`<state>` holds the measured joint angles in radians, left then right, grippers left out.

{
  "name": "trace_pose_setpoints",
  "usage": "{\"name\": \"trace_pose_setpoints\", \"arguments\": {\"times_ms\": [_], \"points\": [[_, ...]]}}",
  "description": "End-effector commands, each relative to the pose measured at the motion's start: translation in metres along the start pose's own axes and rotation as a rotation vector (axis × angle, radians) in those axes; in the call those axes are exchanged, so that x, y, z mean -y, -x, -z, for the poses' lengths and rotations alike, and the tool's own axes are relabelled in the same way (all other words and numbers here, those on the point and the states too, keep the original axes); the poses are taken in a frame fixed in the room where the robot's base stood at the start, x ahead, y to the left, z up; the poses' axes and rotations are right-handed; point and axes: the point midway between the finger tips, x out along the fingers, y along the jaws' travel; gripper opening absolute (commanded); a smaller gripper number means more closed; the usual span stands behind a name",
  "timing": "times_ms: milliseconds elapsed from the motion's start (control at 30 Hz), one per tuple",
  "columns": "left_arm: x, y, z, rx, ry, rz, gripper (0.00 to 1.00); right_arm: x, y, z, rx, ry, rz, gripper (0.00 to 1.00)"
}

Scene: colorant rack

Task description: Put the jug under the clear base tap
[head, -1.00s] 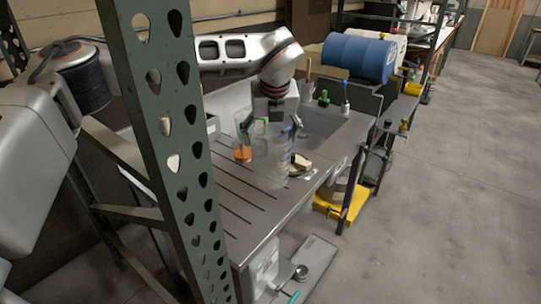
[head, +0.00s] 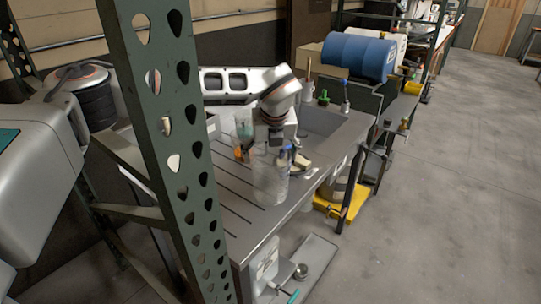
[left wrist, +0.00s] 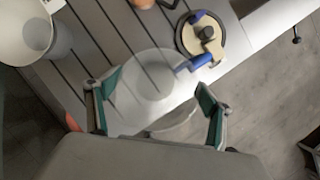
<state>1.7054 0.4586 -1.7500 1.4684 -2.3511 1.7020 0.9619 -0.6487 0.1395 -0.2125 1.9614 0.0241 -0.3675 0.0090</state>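A clear jug (head: 270,184) stands upright on the slatted steel bench in the head view. My left gripper (head: 276,141) is just above it, pointing down. In the left wrist view, the green-padded fingers of my left gripper (left wrist: 155,104) are spread wide, with the clear jug (left wrist: 150,76) between and below them. I cannot tell whether a finger touches it. A blue part (left wrist: 194,64) shows at the jug's edge. A second clear vessel with orange (head: 242,153) stands behind to the left. I cannot pick out the clear base tap for sure. My right gripper is not in view.
A green perforated post (head: 178,140) stands in the foreground left. A round object with a beige piece (head: 304,161) lies right of the jug. A sink (head: 322,119) and a blue drum (head: 358,56) are farther back. A white container (head: 262,268) sits below the bench's front end.

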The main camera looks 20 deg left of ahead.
Motion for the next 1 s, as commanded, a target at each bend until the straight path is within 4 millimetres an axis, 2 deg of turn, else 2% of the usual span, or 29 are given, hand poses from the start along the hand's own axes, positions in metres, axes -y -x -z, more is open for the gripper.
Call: {"name": "trace_pose_setpoints", "arguments": {"times_ms": [367,500,967,1000], "points": [[0.000,0.000,0.000,0.000,0.000,0.000,0.95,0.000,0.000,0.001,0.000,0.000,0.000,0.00],[0.000,0.000,0.000,-0.002,-0.001,-0.001,0.95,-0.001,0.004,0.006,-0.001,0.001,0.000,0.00],[0.003,0.069,0.003,0.001,0.000,0.001,0.95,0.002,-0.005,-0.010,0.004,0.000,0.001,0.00],[0.003,0.072,0.004,0.001,0.000,0.000,0.88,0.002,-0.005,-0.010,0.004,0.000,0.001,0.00]]}}
